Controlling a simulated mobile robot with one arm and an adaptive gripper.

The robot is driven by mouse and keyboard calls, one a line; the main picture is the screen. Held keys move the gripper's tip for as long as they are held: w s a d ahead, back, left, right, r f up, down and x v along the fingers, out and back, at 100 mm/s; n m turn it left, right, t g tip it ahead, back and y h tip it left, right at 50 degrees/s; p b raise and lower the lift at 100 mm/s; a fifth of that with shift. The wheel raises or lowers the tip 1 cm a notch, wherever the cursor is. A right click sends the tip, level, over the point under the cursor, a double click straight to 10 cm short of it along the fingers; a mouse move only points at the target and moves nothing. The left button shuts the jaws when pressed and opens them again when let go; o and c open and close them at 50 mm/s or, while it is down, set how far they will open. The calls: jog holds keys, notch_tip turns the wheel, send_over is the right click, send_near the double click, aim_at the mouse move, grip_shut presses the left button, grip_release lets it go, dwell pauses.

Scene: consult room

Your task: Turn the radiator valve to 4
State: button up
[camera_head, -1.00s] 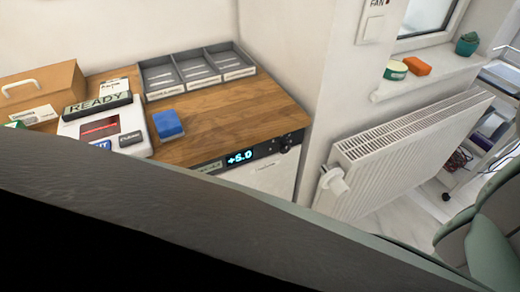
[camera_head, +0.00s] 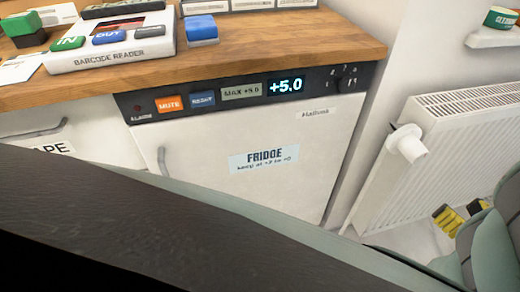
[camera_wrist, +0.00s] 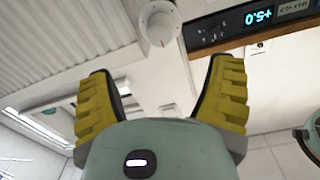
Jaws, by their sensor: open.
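The radiator valve (camera_head: 410,147) is a white knob at the upper left end of the white ribbed radiator (camera_head: 465,130) in the head view. In the wrist view the valve (camera_wrist: 159,24) shows at the top, beyond and roughly between my fingertips, with faint marks on its face that are too small to read. My gripper (camera_wrist: 162,68) has yellow ridged fingers spread wide with nothing between them. In the head view my gripper (camera_head: 460,214) shows at the right, lower than the valve and apart from it.
A white fridge (camera_head: 265,155) with a dark control panel reading +5.0 stands left of the radiator, under a wooden worktop (camera_head: 300,50). A barcode reader (camera_head: 110,50) and a blue block (camera_head: 202,30) lie on top. A windowsill (camera_head: 495,37) is above the radiator.

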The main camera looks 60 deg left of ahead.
aim_at(412, 151)
jog(key=x, duration=1.6)
jog(key=shift+s+r+b, duration=0.1)
jog(key=shift+s+b, duration=0.05)
jog(key=shift+b, duration=0.15)
jog(key=shift+d, duration=0.1)
jog(key=c, duration=1.2)
